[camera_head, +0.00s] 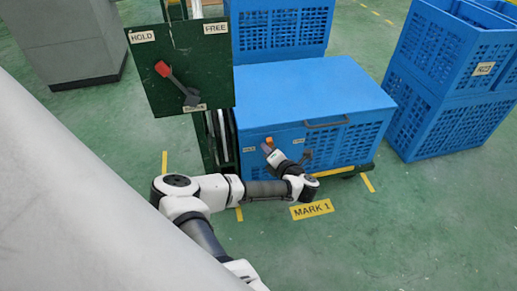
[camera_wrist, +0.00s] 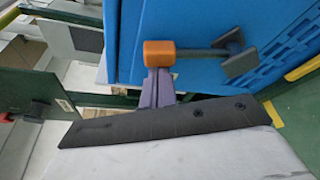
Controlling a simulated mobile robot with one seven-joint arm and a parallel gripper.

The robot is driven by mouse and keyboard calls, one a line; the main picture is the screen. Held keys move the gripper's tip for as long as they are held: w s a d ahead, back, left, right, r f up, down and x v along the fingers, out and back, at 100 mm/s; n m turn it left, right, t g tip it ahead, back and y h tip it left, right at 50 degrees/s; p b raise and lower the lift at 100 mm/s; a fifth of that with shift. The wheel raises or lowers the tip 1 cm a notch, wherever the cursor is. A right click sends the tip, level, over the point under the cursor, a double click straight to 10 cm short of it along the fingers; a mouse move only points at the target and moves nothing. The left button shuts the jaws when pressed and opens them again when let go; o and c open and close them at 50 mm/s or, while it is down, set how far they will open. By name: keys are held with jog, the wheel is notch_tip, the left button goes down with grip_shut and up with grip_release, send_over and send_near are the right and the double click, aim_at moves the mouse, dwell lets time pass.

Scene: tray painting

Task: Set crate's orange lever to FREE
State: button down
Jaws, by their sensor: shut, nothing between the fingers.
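The blue crate (camera_head: 320,88) has a lever with an orange knob (camera_head: 268,141) on its front face. The lever's dark pivot (camera_head: 308,155) is to the right, so the lever points left, toward a small label (camera_head: 249,149) too small to read. Another small label (camera_head: 299,141) sits above the pivot. In the wrist view the orange knob (camera_wrist: 160,53) and its grey shaft (camera_wrist: 200,54) show clearly. My gripper (camera_head: 271,150) is shut and empty at the knob. Its fingertips (camera_wrist: 157,74) meet the knob's edge in the wrist view; I cannot tell whether they touch.
A dark green panel (camera_head: 170,100) with a red-knobbed lever (camera_head: 163,69), marked HOLD and FREE, stands left of the crate. A handle (camera_head: 326,123) is on the crate's front. Stacked blue crates (camera_head: 440,75) stand right. A yellow MARK 1 floor sign (camera_head: 312,209) lies in front; floor beyond is clear.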

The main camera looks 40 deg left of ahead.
jog(key=p, duration=0.1)
jog(key=w+d+r+p, duration=0.1)
jog(key=p, duration=0.1)
jog(key=shift+w+r, duration=0.1)
jog(key=shift+r, duration=0.15)
jog(key=w+d+p, duration=0.2)
jog(key=w+p, duration=0.1)
jog(key=p, duration=0.4)
jog(key=shift+d+f, duration=0.1)
jog(key=shift+d, duration=0.2)
jog(key=shift+w+d+f+p, duration=0.4)
jog(key=shift+w+d+p, duration=0.2)
jog(key=shift+p, duration=0.45)
jog(key=shift+w+d+f, duration=0.1)
jog(key=shift+w+d, duration=0.05)
jog(key=shift+w, duration=0.05)
